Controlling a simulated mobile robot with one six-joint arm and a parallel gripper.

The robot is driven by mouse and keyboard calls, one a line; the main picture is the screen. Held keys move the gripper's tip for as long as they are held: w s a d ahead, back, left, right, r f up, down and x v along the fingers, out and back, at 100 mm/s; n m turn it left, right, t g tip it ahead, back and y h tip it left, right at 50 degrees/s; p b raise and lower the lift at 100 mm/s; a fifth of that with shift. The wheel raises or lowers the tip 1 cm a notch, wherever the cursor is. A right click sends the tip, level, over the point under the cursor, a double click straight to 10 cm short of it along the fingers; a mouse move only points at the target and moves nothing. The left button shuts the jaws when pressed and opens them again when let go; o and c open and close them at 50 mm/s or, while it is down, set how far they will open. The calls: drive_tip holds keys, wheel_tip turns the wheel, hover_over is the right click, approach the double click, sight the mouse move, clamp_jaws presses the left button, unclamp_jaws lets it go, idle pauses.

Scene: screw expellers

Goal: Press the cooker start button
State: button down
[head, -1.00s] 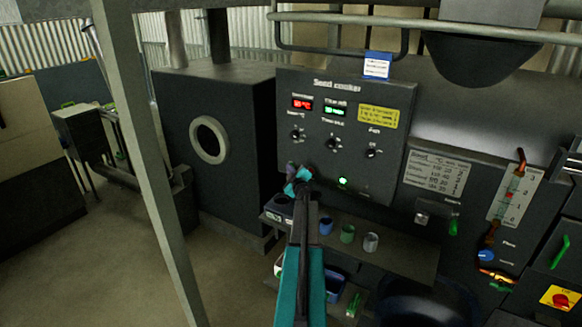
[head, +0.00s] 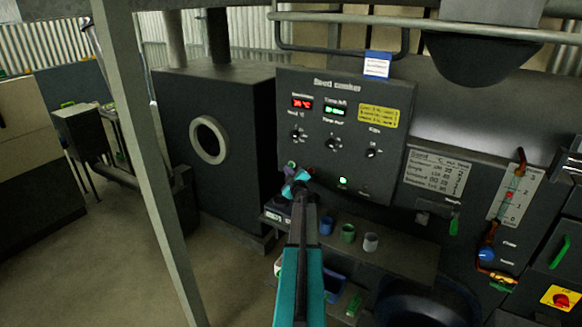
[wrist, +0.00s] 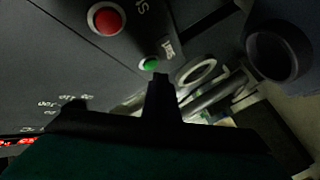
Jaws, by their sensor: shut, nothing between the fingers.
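The dark seed cooker panel (head: 370,165) stands ahead of my arm. Its green start button (wrist: 150,64) has a small white label beside it in the wrist view. It also shows as a small green spot (head: 291,164) at the panel's lower left in the head view. The red stop button (wrist: 106,18) is to its upper left in the wrist view. My gripper (head: 292,186) is shut and empty at the panel's lower left corner. In the wrist view its dark tip (wrist: 160,80) is just below the start button; I cannot tell whether they touch.
A lit green lamp (head: 343,181) is to the right on the panel. Below it, a shelf holds a blue cup (head: 326,226), a green cup (head: 348,233) and a grey cup (head: 371,242). A grey post (head: 150,170) stands left of my arm.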

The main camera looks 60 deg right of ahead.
drive_tip(key=a+b, duration=0.1)
drive_tip(key=a, duration=0.4)
idle(0.6)
idle(0.6)
